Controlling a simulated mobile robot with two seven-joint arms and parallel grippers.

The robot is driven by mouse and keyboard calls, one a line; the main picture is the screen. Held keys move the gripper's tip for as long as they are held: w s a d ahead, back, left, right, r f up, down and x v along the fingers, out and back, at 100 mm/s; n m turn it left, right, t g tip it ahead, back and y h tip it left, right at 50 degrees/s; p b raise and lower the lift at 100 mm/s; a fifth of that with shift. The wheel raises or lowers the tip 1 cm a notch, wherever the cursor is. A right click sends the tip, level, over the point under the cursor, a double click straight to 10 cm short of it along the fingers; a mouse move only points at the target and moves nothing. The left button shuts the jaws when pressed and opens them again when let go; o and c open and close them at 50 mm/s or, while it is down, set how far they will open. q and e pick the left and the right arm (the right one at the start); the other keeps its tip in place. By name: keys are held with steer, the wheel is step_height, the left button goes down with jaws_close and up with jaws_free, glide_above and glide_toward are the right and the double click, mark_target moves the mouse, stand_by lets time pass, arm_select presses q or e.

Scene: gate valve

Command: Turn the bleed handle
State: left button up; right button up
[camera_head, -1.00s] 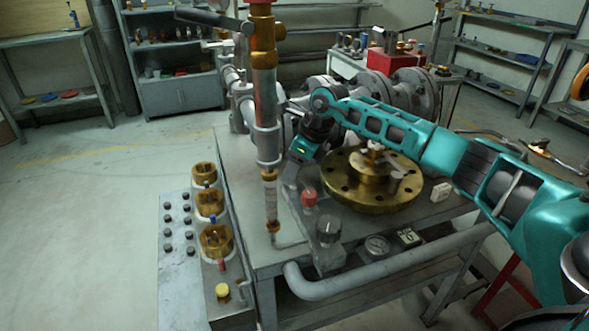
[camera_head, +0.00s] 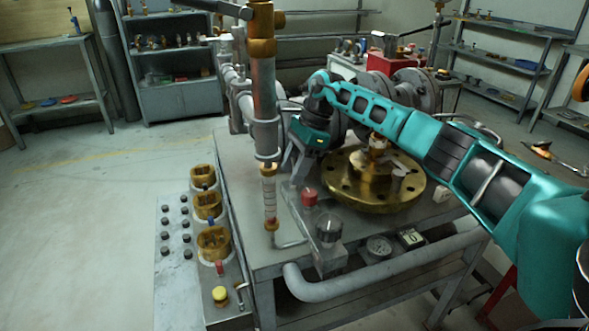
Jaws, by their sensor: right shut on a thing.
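My left gripper is not in view.
A brass flange (camera_head: 372,195) lies on the bench right of the gripper, under my forearm. A dark-topped knob (camera_head: 328,228) and a round gauge (camera_head: 379,247) are at the front. Brass rings (camera_head: 213,242) stand at the left. The floor left is clear.

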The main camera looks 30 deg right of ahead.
steer(key=shift+w+d+r, duration=0.15)
steer(key=shift+r, duration=0.1)
stand_by(0.4)
steer(key=o, duration=0.7)
steer(key=shift+o, duration=1.4)
steer(key=shift+f+n, duration=0.2)
steer(key=shift+n, duration=0.1)
steer(key=shift+r, duration=0.1)
steer(key=w+p+v, duration=0.1)
steer(key=v, duration=1.1)
steer(key=shift+s+r, duration=0.35)
steer(key=shift+s, duration=0.1)
steer(key=shift+d, duration=0.1)
